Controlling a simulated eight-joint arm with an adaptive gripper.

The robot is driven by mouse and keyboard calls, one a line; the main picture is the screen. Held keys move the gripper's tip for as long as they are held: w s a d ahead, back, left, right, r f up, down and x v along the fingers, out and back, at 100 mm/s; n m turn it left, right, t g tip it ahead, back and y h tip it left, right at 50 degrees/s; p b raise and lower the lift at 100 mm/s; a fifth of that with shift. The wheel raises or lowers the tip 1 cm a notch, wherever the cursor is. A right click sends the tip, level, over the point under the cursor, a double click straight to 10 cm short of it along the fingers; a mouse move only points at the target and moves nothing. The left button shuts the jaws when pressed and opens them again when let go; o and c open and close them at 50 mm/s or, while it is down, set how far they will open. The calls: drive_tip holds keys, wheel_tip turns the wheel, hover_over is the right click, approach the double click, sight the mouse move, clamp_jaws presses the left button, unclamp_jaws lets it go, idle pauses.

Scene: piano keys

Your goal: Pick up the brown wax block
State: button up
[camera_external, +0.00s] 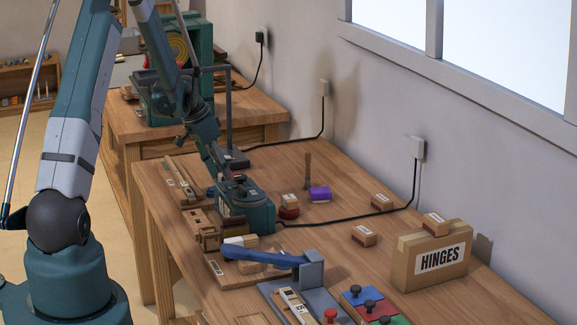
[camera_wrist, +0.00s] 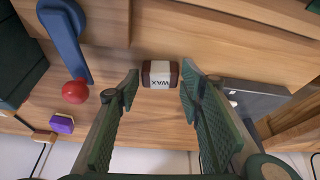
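The brown wax block (camera_wrist: 160,74) shows in the wrist view as a small block with dark brown ends. A white band marked WAX runs around its middle. It lies on the wooden bench, near the top middle of that view. My gripper (camera_wrist: 159,81) is open and empty. Its two green fingers reach in from below, with one fingertip on each side of the block in the picture. Clear gaps show between block and fingers. In the outside view my arm comes down over the far left part of the bench, and I cannot make out the wax block there.
A grey metal piece (camera_wrist: 250,95) lies right. In the outside view a HINGES box (camera_external: 432,258) and a long blue handle (camera_external: 262,256) stand nearer the front.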

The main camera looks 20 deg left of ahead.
drive_tip(key=c, duration=0.5)
drive_tip(key=shift+r, duration=0.1)
wheel_tip(320, 180, up, 10)
drive_tip(key=p, duration=0.1)
idle(0.4)
idle(0.5)
